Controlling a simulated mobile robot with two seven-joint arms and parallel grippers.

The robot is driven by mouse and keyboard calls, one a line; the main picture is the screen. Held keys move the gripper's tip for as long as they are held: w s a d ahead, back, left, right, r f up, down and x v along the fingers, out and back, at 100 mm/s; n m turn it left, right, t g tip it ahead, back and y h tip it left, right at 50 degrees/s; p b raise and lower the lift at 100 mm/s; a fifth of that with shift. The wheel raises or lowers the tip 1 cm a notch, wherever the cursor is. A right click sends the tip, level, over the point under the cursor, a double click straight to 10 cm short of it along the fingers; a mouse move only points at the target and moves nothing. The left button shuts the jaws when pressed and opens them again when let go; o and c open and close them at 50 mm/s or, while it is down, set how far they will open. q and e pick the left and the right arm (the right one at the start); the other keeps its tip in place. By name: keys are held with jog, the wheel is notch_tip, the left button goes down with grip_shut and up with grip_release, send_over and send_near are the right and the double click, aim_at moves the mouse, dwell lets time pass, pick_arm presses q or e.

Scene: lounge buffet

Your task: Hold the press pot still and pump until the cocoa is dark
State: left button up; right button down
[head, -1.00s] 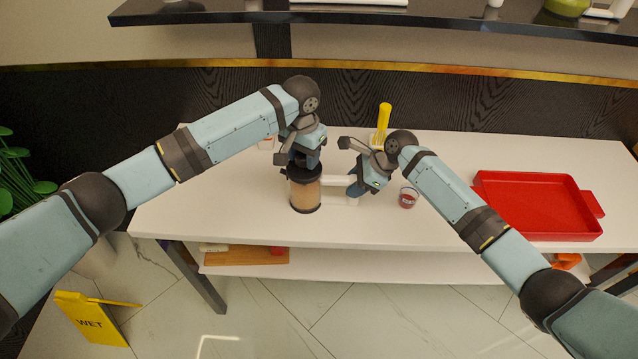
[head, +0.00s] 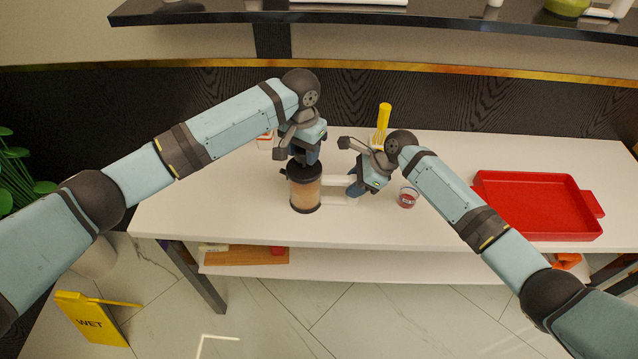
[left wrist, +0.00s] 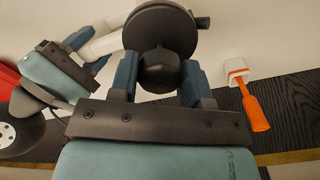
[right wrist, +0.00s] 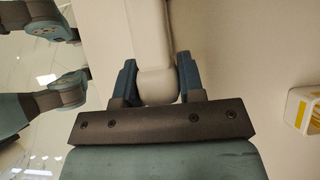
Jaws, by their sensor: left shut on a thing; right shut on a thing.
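The press pot (head: 305,195) stands upright on the white table, with a dark lid and base and light tan-brown cocoa showing through its clear side. My left gripper (head: 305,160) is above the lid, shut on the dark plunger knob (left wrist: 160,72), which it mostly hides in the head view. The round lid (left wrist: 160,30) shows beyond the knob in the left wrist view. My right gripper (head: 356,187) is at the pot's right side, shut on its pale handle (right wrist: 150,45). The handle (head: 336,181) reaches from the pot to that gripper.
A red tray (head: 540,230) lies on the right of the table (head: 240,210).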

pick_arm(q)
jog(key=shift+r, duration=2.15)
pick_arm(e)
jog(key=shift+s+f, duration=0.1)
jog(key=shift+f, duration=0.25)
pick_arm(q)
jog(key=shift+f, duration=0.2)
jog(key=shift+f, duration=2.85)
jog(key=o, duration=1)
jog(key=shift+o, duration=0.2)
jog(key=shift+r, duration=0.1)
